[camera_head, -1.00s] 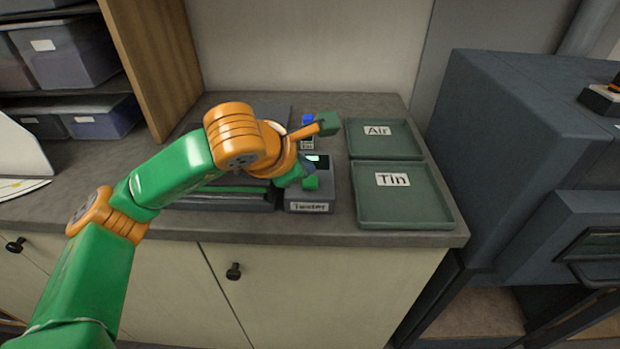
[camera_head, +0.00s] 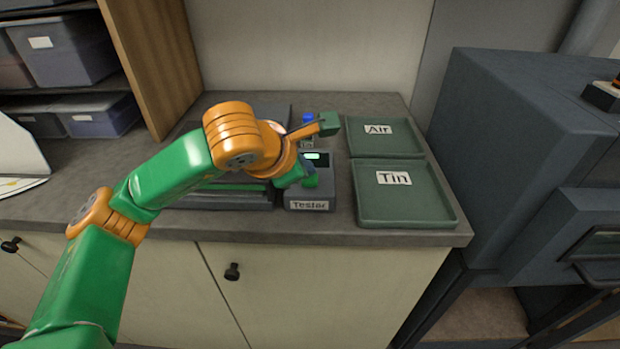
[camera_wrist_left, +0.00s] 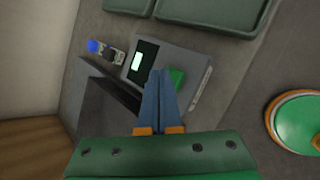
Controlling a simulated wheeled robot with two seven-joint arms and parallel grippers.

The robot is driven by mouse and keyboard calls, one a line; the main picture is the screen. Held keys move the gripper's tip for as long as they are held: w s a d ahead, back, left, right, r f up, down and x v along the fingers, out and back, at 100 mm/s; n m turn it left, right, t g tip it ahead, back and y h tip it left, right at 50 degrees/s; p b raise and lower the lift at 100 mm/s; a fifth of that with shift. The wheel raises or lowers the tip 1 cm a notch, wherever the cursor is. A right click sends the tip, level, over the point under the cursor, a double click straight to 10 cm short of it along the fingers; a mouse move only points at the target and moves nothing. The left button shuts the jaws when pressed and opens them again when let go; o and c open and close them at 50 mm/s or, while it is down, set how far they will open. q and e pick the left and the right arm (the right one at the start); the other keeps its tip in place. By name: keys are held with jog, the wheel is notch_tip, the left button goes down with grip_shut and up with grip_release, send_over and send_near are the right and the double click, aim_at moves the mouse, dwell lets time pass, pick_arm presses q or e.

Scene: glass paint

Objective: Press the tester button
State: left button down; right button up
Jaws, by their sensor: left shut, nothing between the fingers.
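The tester (camera_head: 309,206) is a small grey box with a "Tester" label on its front, on the counter left of the trays. Its small screen (camera_head: 314,156) is lit pale green. In the left wrist view the tester (camera_wrist_left: 193,52) shows its lit screen (camera_wrist_left: 137,62) and a green button (camera_wrist_left: 178,77). My left gripper (camera_wrist_left: 160,73) is shut and empty, its fingertips over the tester's top, beside the button's left edge in that view. I cannot tell whether they touch it. In the head view my left gripper (camera_head: 302,177) partly hides the tester's top. My right gripper is not in view.
Two green trays, labelled "Air" (camera_head: 407,147) and "Tin" (camera_head: 440,217), lie right of the tester. A dark flat-topped unit (camera_head: 232,201) stands close on its left. A blue-topped item (camera_head: 308,117) stands behind. A large blue-grey cabinet (camera_head: 510,130) is further right.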

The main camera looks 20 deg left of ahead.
aim_at(306, 181)
pick_arm(q)
jog(key=shift+f+b, duration=0.5)
jog(key=shift+b, duration=0.2)
dwell(0.6)
jog(key=shift+r+p, duration=0.6)
jog(key=shift+r, duration=0.35)
notch_tip(306, 181, up, 5)
jog(key=p, duration=0.3)
jog(key=shift+r+p, duration=0.1)
jog(key=shift+p, duration=0.2)
dwell(0.5)
